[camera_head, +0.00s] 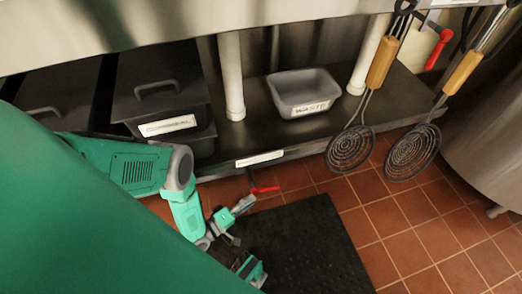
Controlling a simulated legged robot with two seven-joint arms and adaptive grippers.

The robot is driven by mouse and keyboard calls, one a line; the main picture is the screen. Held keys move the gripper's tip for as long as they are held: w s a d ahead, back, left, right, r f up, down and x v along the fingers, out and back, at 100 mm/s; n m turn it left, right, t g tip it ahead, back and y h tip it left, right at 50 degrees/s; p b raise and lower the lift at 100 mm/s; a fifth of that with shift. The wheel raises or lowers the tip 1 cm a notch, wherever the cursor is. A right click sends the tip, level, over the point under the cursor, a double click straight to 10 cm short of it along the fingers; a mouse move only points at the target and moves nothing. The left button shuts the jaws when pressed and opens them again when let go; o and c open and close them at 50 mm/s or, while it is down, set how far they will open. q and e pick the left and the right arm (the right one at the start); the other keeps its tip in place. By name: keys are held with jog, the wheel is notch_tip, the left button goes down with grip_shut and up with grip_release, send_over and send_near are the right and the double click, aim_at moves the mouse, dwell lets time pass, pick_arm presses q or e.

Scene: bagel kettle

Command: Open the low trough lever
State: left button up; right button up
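A small red lever handle (264,189) shows low down, just under the front edge of the lower shelf. A second, larger red lever (439,48) shows at the upper right, by a pale plate. My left gripper (246,236) is below the first lever, over the black mat. Its upper fingertip is close to the lever, but I cannot tell whether they touch. Its fingers look spread apart, with nothing visible between them. My green arm and body hide part of its base. My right gripper does not show.
The lower shelf (260,158) holds a grey bin (305,92) and dark lidded boxes (160,85). Two wire skimmers (351,148) (412,152) hang at the right. A steel vessel (488,130) stands at far right. The black mat (310,245) and tiled floor are clear.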

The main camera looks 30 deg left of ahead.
pick_arm(q)
jog(key=shift+v, duration=1.35)
